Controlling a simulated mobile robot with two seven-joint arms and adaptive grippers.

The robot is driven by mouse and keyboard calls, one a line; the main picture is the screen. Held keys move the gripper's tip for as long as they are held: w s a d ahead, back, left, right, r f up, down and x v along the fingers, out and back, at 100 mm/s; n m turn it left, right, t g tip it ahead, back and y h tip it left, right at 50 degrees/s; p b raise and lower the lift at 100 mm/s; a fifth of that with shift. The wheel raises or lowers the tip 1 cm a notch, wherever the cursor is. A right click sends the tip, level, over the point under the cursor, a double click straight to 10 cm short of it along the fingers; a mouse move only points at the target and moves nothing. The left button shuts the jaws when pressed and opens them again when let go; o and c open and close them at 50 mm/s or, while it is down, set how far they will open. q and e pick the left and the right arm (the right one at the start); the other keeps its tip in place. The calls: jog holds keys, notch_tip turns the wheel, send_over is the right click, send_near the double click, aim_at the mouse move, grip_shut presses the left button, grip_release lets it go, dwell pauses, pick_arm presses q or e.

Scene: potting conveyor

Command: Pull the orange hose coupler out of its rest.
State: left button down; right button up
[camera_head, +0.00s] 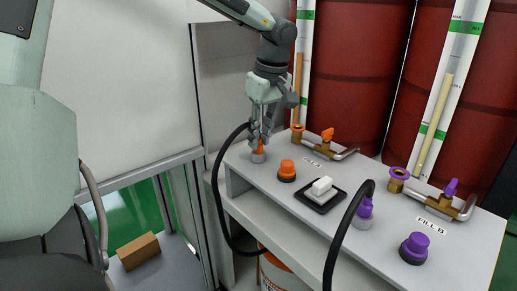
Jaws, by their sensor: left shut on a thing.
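The orange hose coupler (260,146) stands upright in its grey rest (258,157) at the left end of the pale bench. A black hose (217,190) arcs from its top to the left and down past the bench edge. My left gripper (261,136) comes down from above and is shut on the orange coupler. The fingers hide part of the coupler, and its lower end is hidden inside the rest. My right gripper is not in view.
An orange knob (287,170) and a black tray (326,202) with a white block stand right of the rest. A purple coupler (365,207) with its own hose stands nearer the front. Brass valves (323,147) and red tanks (355,70) line the back.

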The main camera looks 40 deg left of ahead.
pick_arm(q)
jog(key=shift+r, duration=0.15)
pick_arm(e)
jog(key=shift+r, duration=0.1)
pick_arm(q)
jog(key=shift+r+p, duration=1.05)
jog(key=shift+r, duration=0.45)
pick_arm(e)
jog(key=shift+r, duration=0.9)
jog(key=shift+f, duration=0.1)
pick_arm(q)
jog(key=shift+r+p, duration=0.35)
jog(key=shift+r, duration=0.1)
jog(key=shift+r+p, duration=0.65)
jog(key=shift+r, duration=0.4)
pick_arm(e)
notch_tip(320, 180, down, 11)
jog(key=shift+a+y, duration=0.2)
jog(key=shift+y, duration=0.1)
